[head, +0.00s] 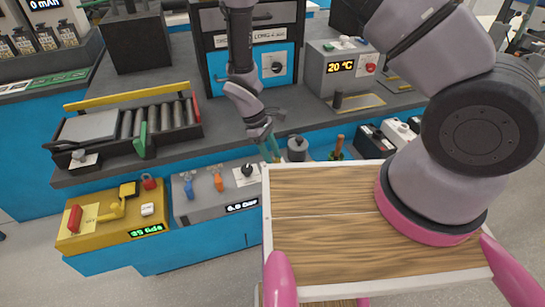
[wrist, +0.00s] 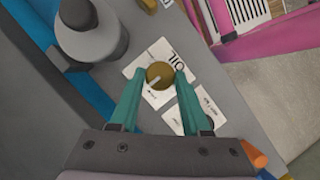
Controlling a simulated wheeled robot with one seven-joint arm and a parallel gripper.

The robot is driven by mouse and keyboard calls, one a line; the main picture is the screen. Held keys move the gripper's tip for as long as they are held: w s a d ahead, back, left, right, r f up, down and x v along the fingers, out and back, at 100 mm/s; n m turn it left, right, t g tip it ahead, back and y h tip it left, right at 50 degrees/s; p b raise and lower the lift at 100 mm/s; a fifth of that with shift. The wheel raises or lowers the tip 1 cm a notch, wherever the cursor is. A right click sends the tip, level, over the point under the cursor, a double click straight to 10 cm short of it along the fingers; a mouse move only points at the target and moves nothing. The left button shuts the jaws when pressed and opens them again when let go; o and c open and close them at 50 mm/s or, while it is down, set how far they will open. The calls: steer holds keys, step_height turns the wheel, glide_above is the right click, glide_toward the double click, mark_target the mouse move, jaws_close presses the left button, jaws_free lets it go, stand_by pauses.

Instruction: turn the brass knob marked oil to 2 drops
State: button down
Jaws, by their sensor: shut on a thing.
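The brass knob (wrist: 159,75) shows in the wrist view on a grey surface. It sits on a white card (wrist: 135,66) whose upper right part reads OIL. A pale pointer line on the knob points toward the lower left of the picture. The small print around it is too small to read. My gripper (wrist: 158,73) has its two teal fingers on either side of the knob, shut on it. In the head view my gripper (head: 272,148) reaches down behind the wooden board, and the knob is hidden there.
A grey stepped cylinder (wrist: 88,32) stands close at the upper left of the wrist view. An orange handle (wrist: 253,155) lies at lower right. In the head view a wooden board (head: 320,235) fills the front, with a grey lever box (head: 206,207) to its left.

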steer(key=m, duration=0.3)
steer(key=m+g+y, duration=0.1)
steer(key=m, duration=0.1)
steer(key=shift+w+d+m+g, duration=0.2)
steer(key=shift+m+g, duration=0.1)
steer(key=shift+m, duration=0.1)
steer(key=shift+y, duration=0.3)
steer(key=shift+c, duration=1.9)
jaws_free()
steer(key=v, duration=1.1)
steer(key=shift+w+f, duration=0.1)
